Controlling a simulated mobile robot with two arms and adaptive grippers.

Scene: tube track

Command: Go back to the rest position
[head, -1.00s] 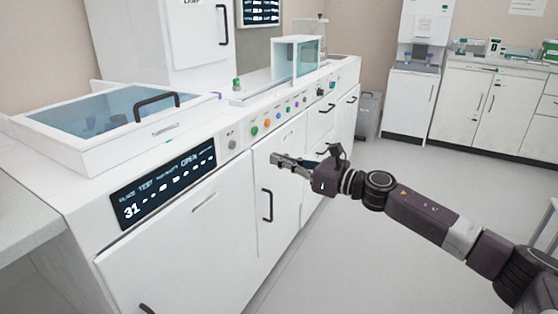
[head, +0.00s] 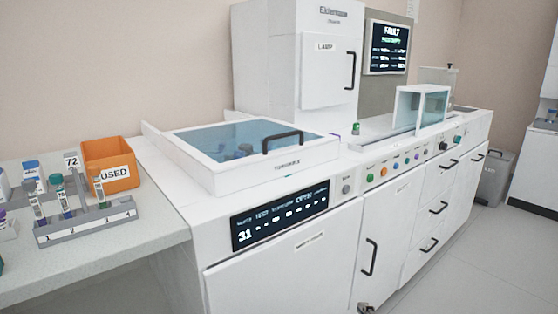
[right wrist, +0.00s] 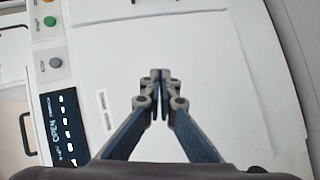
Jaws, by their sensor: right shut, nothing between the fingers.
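My right gripper (right wrist: 161,76) is shut and empty in the right wrist view. It is in front of the white cabinet door of the machine. In the head view only the tip of my right gripper (head: 366,308) shows at the bottom edge, low by the door handle. The rest of my right arm is out of the head view. My left gripper is in neither view.
The white machine (head: 215,232) has a display (head: 280,215), coloured buttons and a lidded bath (head: 240,140). At left, a bench (head: 110,262) holds a grey tube rack (head: 85,222) and an orange USED bin (head: 110,165). Open floor lies at right.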

